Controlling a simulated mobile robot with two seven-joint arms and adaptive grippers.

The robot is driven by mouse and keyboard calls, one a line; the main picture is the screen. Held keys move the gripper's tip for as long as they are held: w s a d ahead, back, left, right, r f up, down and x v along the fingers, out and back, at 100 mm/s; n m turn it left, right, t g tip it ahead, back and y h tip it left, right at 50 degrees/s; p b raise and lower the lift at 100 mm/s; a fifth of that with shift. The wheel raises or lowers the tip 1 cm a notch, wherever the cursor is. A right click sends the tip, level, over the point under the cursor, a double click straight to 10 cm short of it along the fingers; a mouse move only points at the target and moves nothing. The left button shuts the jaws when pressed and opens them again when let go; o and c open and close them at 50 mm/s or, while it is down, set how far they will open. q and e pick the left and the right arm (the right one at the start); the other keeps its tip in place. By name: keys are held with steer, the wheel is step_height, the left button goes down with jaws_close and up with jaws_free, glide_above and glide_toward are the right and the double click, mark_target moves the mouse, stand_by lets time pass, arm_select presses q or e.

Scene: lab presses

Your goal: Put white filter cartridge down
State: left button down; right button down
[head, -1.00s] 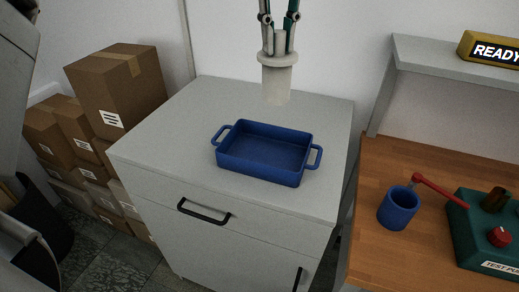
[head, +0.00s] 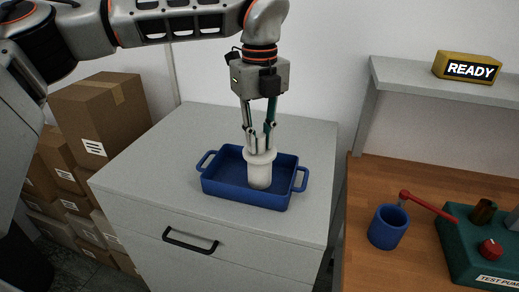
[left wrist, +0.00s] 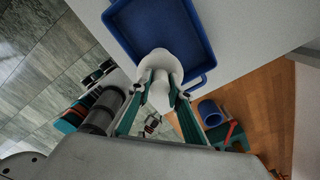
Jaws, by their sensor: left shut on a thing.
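The white filter cartridge (head: 260,173) is upright in the right part of the blue tray (head: 222,186), which sits on the grey cabinet. My left gripper (head: 258,146) is shut on the cartridge's narrow top, above its flange. The cartridge's lower end is within the tray's walls; I cannot tell whether it touches the tray floor. In the left wrist view the cartridge (left wrist: 160,62) is between the fingers, over the edge of the tray (left wrist: 120,22). My right gripper is not in view.
The grey cabinet top (head: 150,160) is clear around the tray. To the right, a wooden bench holds a blue cup (head: 388,227) and a green test pump (head: 470,245) with a red lever. A shelf carries a READY sign (head: 467,67). Cardboard boxes (head: 100,118) stand at left.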

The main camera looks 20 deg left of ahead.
mark_target(259, 151)
arm_select(q)
steer(key=shift+f, duration=1.6)
steer(key=shift+f, duration=0.15)
steer(key=c, duration=1.9)
jaws_free()
